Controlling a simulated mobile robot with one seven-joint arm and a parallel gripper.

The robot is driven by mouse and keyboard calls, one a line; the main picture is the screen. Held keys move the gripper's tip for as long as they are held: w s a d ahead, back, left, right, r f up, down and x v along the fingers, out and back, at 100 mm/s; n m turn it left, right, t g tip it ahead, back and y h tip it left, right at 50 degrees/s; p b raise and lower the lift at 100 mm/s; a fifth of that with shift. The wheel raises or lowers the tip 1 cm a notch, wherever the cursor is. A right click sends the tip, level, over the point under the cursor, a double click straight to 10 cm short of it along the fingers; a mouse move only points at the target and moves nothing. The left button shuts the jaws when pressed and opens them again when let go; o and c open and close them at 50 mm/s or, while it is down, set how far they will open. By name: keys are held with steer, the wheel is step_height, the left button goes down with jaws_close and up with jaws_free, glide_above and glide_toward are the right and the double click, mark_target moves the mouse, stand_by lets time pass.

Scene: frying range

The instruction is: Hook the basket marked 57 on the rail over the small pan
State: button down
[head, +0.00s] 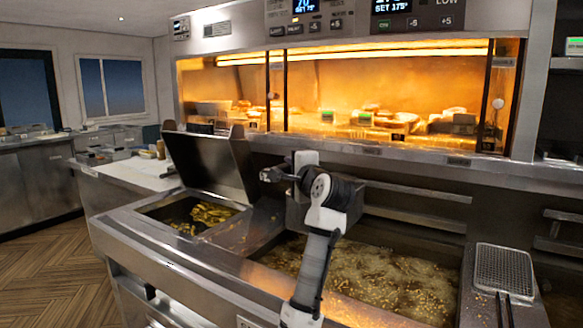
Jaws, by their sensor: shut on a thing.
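The small pan (158,212) is at the left of the range, with golden food in dark oil and a raised metal lid (210,162) behind it. My gripper (266,175) is just right of the lid, above the range top. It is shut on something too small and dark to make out. A wire basket (503,270) lies at the right of the large pan, its handle toward the front. No number 57 can be read on it. I cannot make out the rail over the small pan or a basket hooked there.
A grey metal box (296,212) stands behind my forearm. A lit warming cabinet (350,95) runs along the back.

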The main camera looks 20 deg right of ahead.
steer(key=shift+f, duration=0.2)
steer(key=c, duration=1.2)
jaws_free()
steer(key=shift+f, duration=0.1)
steer(key=shift+o, duration=0.2)
steer(key=shift+s, duration=0.1)
steer(key=s+b, duration=0.3)
steer(key=s, duration=1)
steer(key=shift+s+d+r, duration=0.2)
steer(key=shift+s, duration=0.15)
